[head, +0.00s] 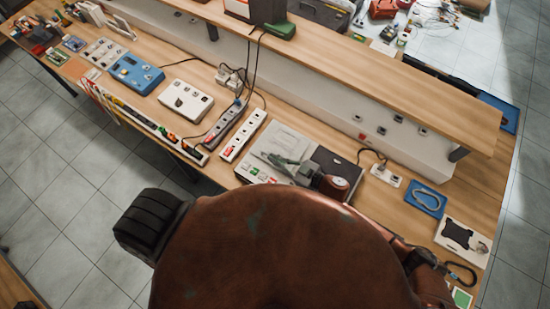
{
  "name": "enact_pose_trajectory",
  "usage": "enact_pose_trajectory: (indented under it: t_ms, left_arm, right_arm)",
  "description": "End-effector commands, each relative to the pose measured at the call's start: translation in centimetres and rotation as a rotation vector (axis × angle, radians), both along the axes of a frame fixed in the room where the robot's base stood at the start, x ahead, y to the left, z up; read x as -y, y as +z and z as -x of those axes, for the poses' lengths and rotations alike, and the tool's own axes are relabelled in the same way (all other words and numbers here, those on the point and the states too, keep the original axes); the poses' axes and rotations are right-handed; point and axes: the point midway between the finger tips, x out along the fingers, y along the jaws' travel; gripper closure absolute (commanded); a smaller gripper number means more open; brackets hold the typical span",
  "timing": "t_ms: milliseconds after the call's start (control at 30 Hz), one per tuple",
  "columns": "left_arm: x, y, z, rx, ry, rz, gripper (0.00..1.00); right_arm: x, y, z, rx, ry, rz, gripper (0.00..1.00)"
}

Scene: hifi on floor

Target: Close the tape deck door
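A low device with a pale grey top (288,137), a dark right part (336,164) and a light front strip with small controls lies on the bench at centre right. It may be the tape deck, but I cannot make out its door or whether that is open. My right gripper (283,162) appears as a small grey-green shape over the front of this device. Its brown wrist is just to the right. I cannot tell whether it touches the device or how its fingers stand. My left gripper is not in view. A large rust-brown form hides the area in front of the bench.
Two power strips (243,136) lie left of the device, then a white box (186,101) and a blue instrument (135,73). A raised shelf (400,75) runs behind. A blue tray (426,199) and a small socket block (386,176) lie right.

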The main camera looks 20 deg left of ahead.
Motion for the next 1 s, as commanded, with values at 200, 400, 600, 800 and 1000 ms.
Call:
enact_pose_trajectory:
  t_ms: [200,400,600,800,1000]
  left_arm:
    - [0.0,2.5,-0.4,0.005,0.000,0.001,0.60]
    - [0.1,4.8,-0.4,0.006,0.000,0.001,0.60]
    - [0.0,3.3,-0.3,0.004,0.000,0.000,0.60]
    - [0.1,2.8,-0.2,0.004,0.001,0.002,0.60]
    - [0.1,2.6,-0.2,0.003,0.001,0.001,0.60]
  right_arm:
    - [0.1,2.1,0.2,-0.001,-0.002,0.003,1.00]
    - [0.7,4.4,0.5,0.001,-0.004,0.002,1.00]
    - [5.3,4.7,1.4,0.000,-0.003,0.002,1.00]
    - [8.4,5.5,2.0,0.001,-0.003,0.001,1.00]
    - [9.6,6.0,2.2,0.001,-0.002,-0.001,1.00]
